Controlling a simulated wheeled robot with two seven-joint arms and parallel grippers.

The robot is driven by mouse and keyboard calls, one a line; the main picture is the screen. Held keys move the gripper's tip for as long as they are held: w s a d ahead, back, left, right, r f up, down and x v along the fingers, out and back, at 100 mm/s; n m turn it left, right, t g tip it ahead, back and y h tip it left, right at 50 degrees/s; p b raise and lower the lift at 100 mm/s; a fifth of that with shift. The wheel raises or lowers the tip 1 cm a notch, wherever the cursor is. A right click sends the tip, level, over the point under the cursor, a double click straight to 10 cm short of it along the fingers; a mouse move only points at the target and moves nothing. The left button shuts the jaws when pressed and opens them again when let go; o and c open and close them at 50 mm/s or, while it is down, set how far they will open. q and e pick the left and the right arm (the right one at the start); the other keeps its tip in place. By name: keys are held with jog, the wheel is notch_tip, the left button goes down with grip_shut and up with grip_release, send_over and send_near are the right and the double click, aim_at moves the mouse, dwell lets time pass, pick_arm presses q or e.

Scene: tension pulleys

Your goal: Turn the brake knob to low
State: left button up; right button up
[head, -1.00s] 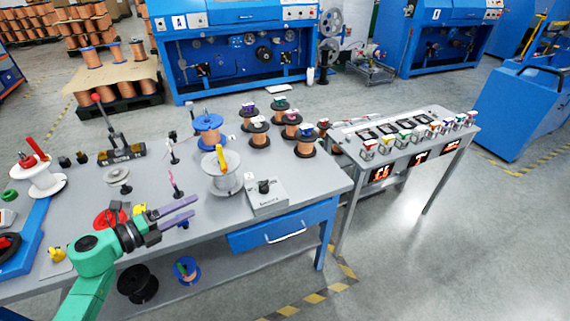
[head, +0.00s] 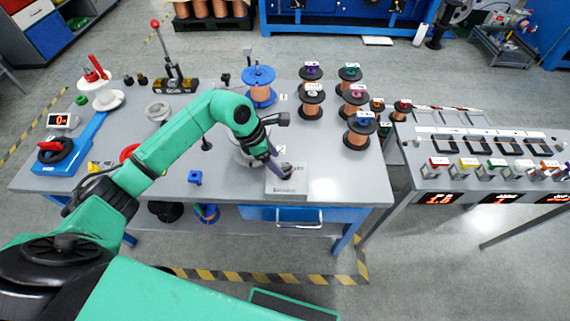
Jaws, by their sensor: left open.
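The brake box (head: 299,183) is a light grey block near the front edge of the grey workbench, with small dark lettering on its front that is too small to read. Its black knob is mostly hidden by the fingers of my left gripper (head: 281,168). That gripper reaches over from the left and points down at the box top, its purple fingers open and at the knob. I cannot tell whether they touch it, nor which way the knob points. My right gripper is not in view.
A white spool (head: 238,153) stands just left of the box, partly behind my arm. A blue spool (head: 259,88) and several copper spools (head: 312,100) stand behind. A side table (head: 460,150) with displays is at the right. The bench right of the box is clear.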

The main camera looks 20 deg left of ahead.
aim_at(283, 168)
pick_arm(q)
jog(key=x, duration=0.5)
jog(key=shift+w, duration=0.1)
jog(key=shift+f, duration=0.15)
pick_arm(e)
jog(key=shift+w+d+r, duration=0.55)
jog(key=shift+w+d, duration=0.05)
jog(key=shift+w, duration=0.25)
pick_arm(q)
jog(key=shift+d, duration=0.1)
jog(key=shift+c, duration=1.3)
grip_shut()
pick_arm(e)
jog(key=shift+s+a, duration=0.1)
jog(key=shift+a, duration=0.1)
